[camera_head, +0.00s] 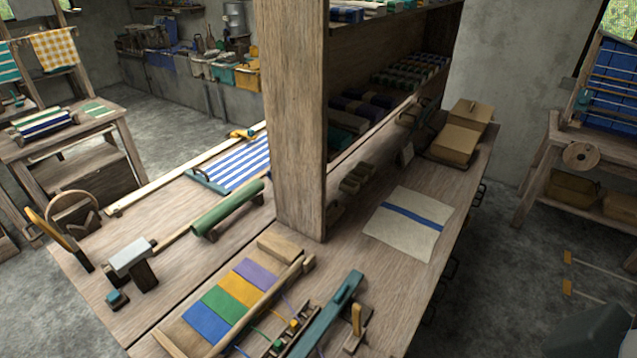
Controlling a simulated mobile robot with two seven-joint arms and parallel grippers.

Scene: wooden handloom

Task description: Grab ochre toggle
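Several ochre or yellow pieces could be the ochre toggle; I cannot tell which by name. An upright ochre peg (357,318) stands beside the teal bar (328,318) at the front of the bench. A small yellow piece (294,323) sits on a dark slotted rack just left of that bar, with a green piece (278,343) close by. A tilted ochre-faced lever (55,230) stands at the bench's left end. Neither of my grippers can be made out in this view.
A thick wooden post (292,120) rises from the bench and blocks part of the back. A striped colour panel (232,301) lies left of the rack. A cloth with a blue stripe (408,222) lies right of the post. Two ochre-tipped rods (567,257) show at right.

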